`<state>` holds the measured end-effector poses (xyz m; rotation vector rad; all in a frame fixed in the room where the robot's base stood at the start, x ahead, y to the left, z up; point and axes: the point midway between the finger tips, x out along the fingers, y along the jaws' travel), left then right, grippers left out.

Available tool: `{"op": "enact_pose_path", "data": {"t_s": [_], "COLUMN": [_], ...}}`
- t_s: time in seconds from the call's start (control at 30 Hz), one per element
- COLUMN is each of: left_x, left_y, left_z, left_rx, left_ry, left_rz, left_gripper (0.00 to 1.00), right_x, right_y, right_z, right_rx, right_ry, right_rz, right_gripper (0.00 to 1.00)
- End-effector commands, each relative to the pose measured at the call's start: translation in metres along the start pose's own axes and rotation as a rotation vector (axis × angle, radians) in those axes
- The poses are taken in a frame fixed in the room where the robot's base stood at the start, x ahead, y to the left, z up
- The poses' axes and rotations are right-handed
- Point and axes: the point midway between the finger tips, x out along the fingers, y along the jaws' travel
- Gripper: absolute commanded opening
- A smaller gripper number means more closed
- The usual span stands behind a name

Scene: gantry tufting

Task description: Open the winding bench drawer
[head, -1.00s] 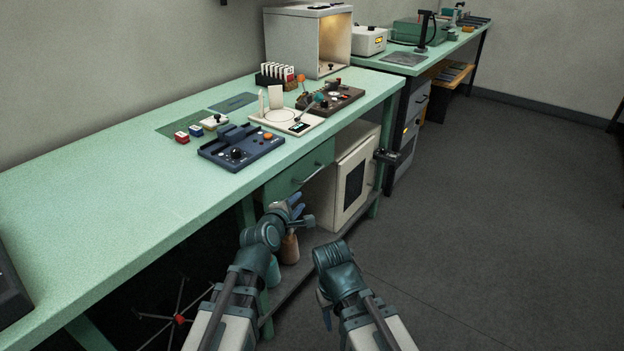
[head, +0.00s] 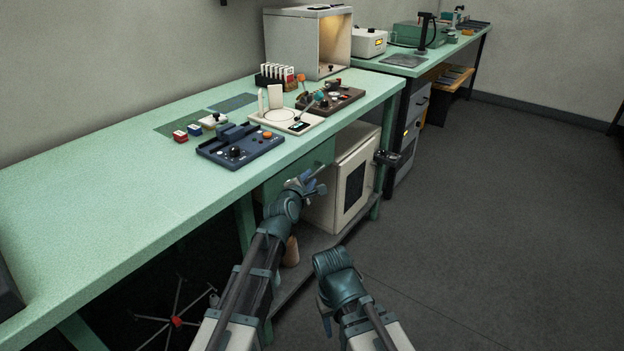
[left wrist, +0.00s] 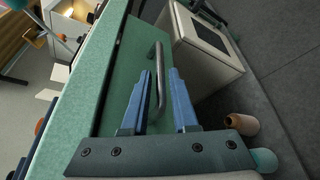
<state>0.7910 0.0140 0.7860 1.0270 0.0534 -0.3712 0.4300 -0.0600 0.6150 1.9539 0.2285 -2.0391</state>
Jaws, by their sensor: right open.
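The winding bench drawer (head: 318,158) has a green front under the bench top and looks closed. In the left wrist view its front (left wrist: 128,62) fills the middle, with a grey bar handle (left wrist: 160,60) standing off it. My left gripper (head: 312,183) is at the drawer front. In the left wrist view its two blue fingers (left wrist: 160,74) are open, one on each side of the handle, with gaps showing; I cannot tell how deep the handle sits between them. My right gripper (head: 326,300) is low in front of the bench, away from the drawer, its fingers mostly hidden.
The green bench top (head: 110,215) carries a blue control unit (head: 240,147) near its edge. A white cabinet (head: 350,180) stands on the lower shelf right of the drawer. The floor (head: 480,220) to the right is clear.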

Motion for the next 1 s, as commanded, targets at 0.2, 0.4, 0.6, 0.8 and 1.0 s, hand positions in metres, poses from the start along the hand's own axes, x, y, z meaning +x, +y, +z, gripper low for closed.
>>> {"op": "enact_pose_path", "data": {"t_s": [0.2,0.4,0.6,0.8,1.0], "left_x": [0.026,0.031,0.031,0.031,0.031], "left_y": [0.0,0.0,0.0,0.0,0.0], "left_z": [0.0,0.0,0.0,0.0,0.0], "left_rx": [0.0,0.0,0.0,0.0,0.0], "left_ry": [0.0,0.0,0.0,0.0,0.0], "left_rz": [0.0,0.0,0.0,-0.001,-0.001], "left_gripper": [0.27,0.27,0.27,0.0,0.0], "right_x": [0.006,0.007,0.006,0.006,0.007], "right_y": [0.0,0.0,0.0,0.0,0.0], "right_z": [0.0,0.0,0.0,0.0,0.0], "right_rx": [0.0,-0.001,-0.001,0.0,0.0], "right_ry": [0.0,0.0,0.0,0.0,0.0], "right_rz": [0.001,0.002,0.001,0.001,0.001], "right_gripper": [0.5,0.5,0.5,0.5,0.5]}}
